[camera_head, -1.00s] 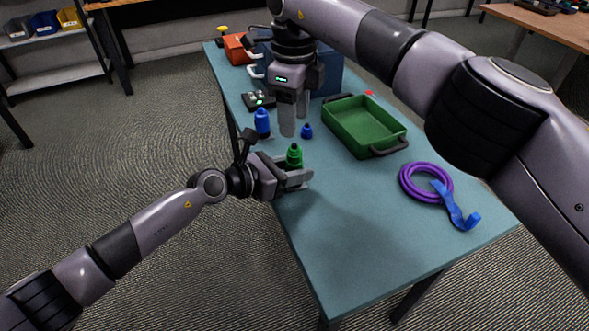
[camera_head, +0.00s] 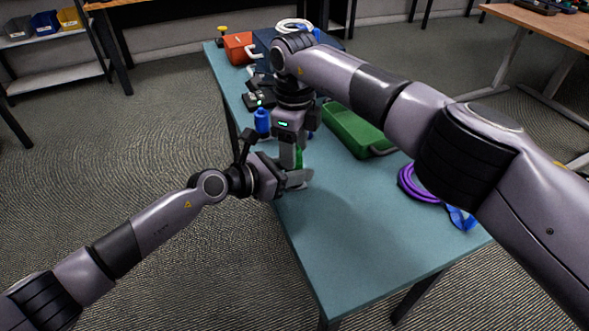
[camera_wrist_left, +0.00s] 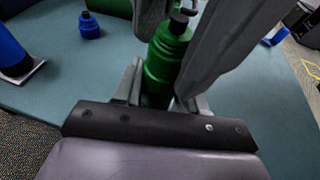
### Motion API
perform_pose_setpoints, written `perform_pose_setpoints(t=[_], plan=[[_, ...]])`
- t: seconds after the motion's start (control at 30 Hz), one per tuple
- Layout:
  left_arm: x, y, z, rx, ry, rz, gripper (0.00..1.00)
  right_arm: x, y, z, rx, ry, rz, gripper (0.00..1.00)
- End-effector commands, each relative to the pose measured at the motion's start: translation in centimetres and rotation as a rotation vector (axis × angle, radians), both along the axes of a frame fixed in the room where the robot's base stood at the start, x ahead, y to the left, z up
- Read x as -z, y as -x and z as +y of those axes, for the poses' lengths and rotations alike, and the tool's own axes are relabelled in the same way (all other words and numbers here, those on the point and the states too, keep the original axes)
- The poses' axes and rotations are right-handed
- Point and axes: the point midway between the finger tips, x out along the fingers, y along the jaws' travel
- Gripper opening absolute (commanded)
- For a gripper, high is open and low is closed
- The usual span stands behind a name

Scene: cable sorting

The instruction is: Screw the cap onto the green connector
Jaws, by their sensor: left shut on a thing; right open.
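The green connector (camera_wrist_left: 160,80) stands upright between the fingers of my left gripper (camera_head: 296,179), which is shut on it low down. In the head view only a strip of the connector (camera_head: 299,158) shows. A narrower green top piece with a dark tip, seemingly the cap (camera_wrist_left: 172,36), sits on the connector in the left wrist view. I cannot tell how tightly it sits. My right gripper (camera_head: 292,158) points down from above and is open, with its fingers on either side of the connector's top. These fingers also show in the left wrist view (camera_wrist_left: 180,45).
A blue connector (camera_head: 262,121) stands behind my left gripper, and a blue cap (camera_wrist_left: 89,25) lies near it. A green tray (camera_head: 352,130) is at the right, with a purple cable (camera_head: 420,187) in front. The table's (camera_head: 340,240) near part is clear.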

Motion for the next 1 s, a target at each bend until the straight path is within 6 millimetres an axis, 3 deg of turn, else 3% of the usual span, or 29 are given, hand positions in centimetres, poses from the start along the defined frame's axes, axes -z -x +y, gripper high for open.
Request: perform_pose_setpoints(t=[0.13,0.3,0.53,0.57,0.63,1.0], plan=[[0.00,-0.01,0.01,0.000,0.000,0.000,0.00,0.00,0.01,0.02,0.000,0.000,0.000,0.50],[0.00,-0.01,0.01,0.000,0.000,0.000,0.00,-0.02,0.01,0.02,-0.001,0.000,0.000,0.00],[0.00,-0.01,0.02,0.000,0.000,0.000,0.00,-0.03,0.02,0.02,0.002,0.000,0.001,0.00],[0.00,-0.01,0.02,0.000,0.000,0.000,0.00,-0.04,0.02,0.02,0.002,0.000,0.001,0.39],[0.00,-0.01,0.02,0.000,0.000,0.000,0.00,-0.04,0.02,0.02,0.002,0.000,0.001,0.61],[0.00,-0.02,0.02,-0.001,0.000,0.000,0.00,-0.50,-0.02,0.01,0.002,0.000,-0.001,0.62]])
